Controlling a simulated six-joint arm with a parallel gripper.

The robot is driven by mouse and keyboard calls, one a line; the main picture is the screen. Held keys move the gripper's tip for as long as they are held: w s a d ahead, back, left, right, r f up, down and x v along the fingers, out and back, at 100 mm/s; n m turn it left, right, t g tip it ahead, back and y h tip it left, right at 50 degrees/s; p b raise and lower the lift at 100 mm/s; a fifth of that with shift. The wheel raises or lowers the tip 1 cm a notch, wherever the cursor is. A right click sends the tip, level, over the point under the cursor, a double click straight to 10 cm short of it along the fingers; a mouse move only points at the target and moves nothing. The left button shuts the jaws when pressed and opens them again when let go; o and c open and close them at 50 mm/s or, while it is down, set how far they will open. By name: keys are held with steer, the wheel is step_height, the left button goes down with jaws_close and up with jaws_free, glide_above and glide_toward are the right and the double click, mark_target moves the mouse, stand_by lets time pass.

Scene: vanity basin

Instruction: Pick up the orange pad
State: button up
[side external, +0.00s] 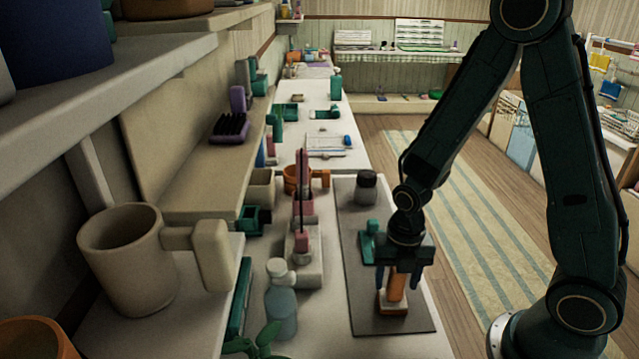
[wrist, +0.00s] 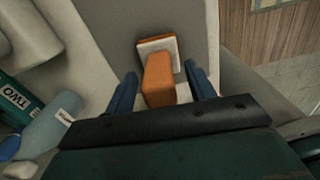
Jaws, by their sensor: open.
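The orange pad (side external: 393,299) stands on a dark grey mat (side external: 362,260) near the mat's front end. It has an upright orange block on a base of white and orange layers. In the wrist view the pad's orange block (wrist: 160,80) shows between my two blue fingers, with its white and orange base (wrist: 158,46) beyond. My gripper (side external: 399,282) points down over the pad, and its fingers are open on either side of the block. I cannot tell whether either finger touches it.
A dark-lidded jar (side external: 366,189) stands at the mat's far end. A teal object (side external: 368,243) is just left of my gripper. A clear bottle (side external: 281,300), a pink item on a white stand (side external: 304,255) and an orange mug (side external: 303,178) stand left of the mat. The mat's front is bare.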

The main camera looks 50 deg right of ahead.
steer(key=shift+f, duration=0.95)
jaws_close()
steer(key=shift+r, duration=0.25)
step_height(320, 180, up, 20)
steer(key=shift+f, duration=0.2)
stand_by(0.6)
stand_by(0.4)
